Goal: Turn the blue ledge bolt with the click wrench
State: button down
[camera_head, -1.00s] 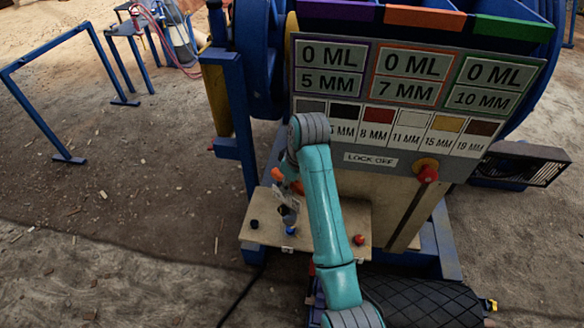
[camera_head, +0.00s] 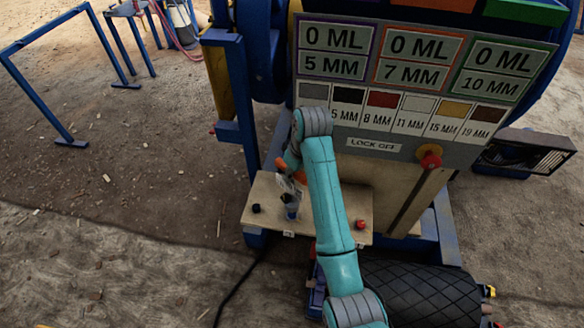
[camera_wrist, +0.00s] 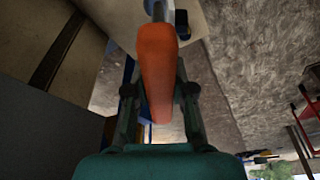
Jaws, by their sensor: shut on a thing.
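My gripper (camera_wrist: 156,92) is shut on the orange handle of the click wrench (camera_wrist: 157,62), with one finger on each side. The wrench's metal shaft shows at the top of the wrist view. In the head view, the orange handle (camera_head: 283,165) slants beside my arm. The grey lower end of the wrench is just above the blue ledge bolt (camera_head: 291,213) on the pale ledge (camera_head: 270,225). I cannot tell whether the wrench touches or sits on the bolt. My arm hides part of the ledge and most of the gripper in the head view.
A black bolt (camera_head: 256,208) stands left on the ledge and a red one (camera_head: 360,224) right. The crusher's label panel (camera_head: 405,100) and a red knob (camera_head: 429,158) rise behind. Open ground lies left.

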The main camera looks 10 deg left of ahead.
aim_at(292, 185)
jog(key=shift+x, duration=0.8)
jog(key=shift+s+d+f, duration=0.1)
jog(key=shift+d+f, duration=0.05)
jog(key=shift+f, duration=1.15)
jog(key=shift+x, duration=0.9)
jog(key=shift+s+d, duration=0.1)
jog(key=shift+d, duration=0.1)
jog(key=m+t, duration=0.1)
jog(key=m, duration=0.4)
jog(key=shift+h, duration=0.4)
jog(key=shift+m, duration=0.3)
